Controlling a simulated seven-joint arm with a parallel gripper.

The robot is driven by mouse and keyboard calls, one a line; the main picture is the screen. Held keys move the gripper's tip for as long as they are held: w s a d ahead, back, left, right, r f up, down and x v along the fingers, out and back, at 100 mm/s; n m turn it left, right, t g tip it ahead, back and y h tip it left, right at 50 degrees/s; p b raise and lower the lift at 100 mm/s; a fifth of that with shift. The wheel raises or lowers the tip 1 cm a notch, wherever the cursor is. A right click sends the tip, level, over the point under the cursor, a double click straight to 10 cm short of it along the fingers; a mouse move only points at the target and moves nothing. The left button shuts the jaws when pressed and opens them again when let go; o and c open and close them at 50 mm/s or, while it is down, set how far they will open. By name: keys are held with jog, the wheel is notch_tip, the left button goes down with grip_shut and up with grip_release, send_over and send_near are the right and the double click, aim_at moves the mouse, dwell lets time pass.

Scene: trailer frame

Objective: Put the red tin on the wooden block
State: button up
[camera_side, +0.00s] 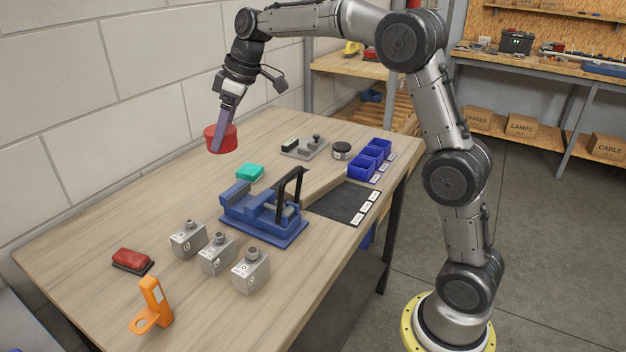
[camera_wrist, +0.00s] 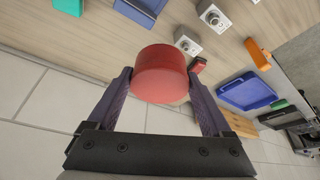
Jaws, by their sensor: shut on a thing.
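The red tin (camera_side: 221,139) is a short round cylinder. It is held in the air over the back left of the table, near the wall. My gripper (camera_side: 217,146) points down and is shut on it. In the wrist view the tin (camera_wrist: 161,74) sits between the two purple fingers, one on each side. A brown wood-coloured patch (camera_side: 322,181) lies behind the black handle of the blue vise. I cannot tell whether it is the wooden block, as the vise partly hides it.
The blue vise (camera_side: 262,217) stands mid-table, with a teal box (camera_side: 249,172) behind it. Grey blocks with knobs (camera_side: 217,254), a red-topped item (camera_side: 132,260) and an orange stand (camera_side: 153,303) are at the front. Blue bins (camera_side: 362,167) and a dark mat (camera_side: 341,203) lie right. The left side is clear.

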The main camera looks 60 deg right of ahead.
jog(key=s+d+m+h, duration=0.1)
jog(key=s+d+m, duration=0.2)
jog(key=s+d, duration=0.65)
jog(key=s+d+m+h, duration=0.1)
jog(key=s+d+m, duration=0.2)
jog(key=s+d, duration=0.65)
send_over(311, 178)
jog(key=s, duration=0.2)
jog(key=shift+t, duration=0.4)
notch_tip(311, 178, down, 15)
jog(key=shift+a+r, duration=0.15)
jog(key=shift+w+f, duration=0.15)
jog(key=shift+f, duration=0.75)
jog(key=shift+w+f, duration=0.1)
jog(key=shift+f, duration=0.75)
jog(key=shift+f, duration=0.15)
jog(key=o, duration=1.3)
jog(key=shift+c, duration=0.2)
